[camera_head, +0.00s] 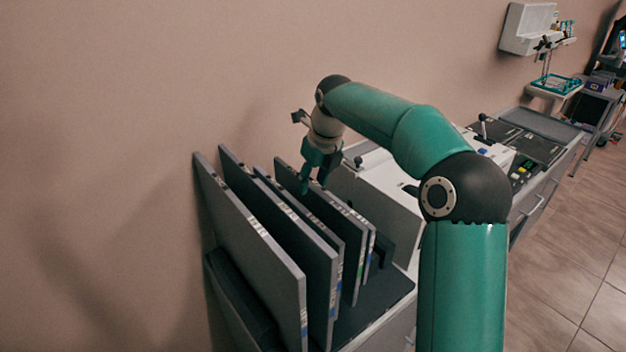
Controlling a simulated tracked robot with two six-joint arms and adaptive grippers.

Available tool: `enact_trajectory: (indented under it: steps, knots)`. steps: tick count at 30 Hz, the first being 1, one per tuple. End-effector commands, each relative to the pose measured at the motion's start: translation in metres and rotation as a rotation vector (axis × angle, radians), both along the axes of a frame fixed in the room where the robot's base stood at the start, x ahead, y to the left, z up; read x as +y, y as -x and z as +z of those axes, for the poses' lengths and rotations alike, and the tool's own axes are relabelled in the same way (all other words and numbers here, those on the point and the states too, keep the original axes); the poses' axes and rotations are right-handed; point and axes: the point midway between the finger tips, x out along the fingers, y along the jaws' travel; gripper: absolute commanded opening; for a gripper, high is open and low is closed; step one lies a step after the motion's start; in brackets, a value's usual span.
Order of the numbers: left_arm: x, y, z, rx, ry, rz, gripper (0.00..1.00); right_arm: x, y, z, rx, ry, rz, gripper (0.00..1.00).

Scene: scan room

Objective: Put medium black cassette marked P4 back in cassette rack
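Several dark, flat cassettes with grey edges stand upright side by side in the cassette rack (378,302). They include a large one at the left (250,250), another large one beside it (285,235), and smaller ones to the right (340,222). Small coloured labels run along their edges, but I cannot read P4 on any. My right gripper (314,184) points down at the top edge of the rightmost cassettes, near their wall end. Its fingertips are small and overlap the cassettes, so I cannot tell whether they grip one. My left gripper is not in view.
A plain wall is close behind the rack. A white machine (378,185) stands just right of the rack, and a grey counter with a control panel (525,168) lies beyond. Tiled floor (560,255) is clear at the right.

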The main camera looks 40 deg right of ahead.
Motion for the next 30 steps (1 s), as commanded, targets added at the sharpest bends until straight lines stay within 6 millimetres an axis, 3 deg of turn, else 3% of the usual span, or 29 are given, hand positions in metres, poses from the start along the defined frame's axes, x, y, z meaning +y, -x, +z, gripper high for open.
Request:
enact_trajectory:
  steps: [5,10,24,30]
  knots:
    - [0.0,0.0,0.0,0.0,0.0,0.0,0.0,0.0,0.001,-0.002,0.007,-0.001,0.001,0.44]
    - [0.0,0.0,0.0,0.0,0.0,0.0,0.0,0.0,0.003,0.01,0.002,0.0,0.001,0.44]
    - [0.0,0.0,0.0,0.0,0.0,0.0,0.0,0.002,0.026,0.093,-0.001,0.001,0.001,0.44]
    - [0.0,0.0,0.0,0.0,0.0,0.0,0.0,0.002,0.032,0.111,0.001,0.0,0.001,0.44]
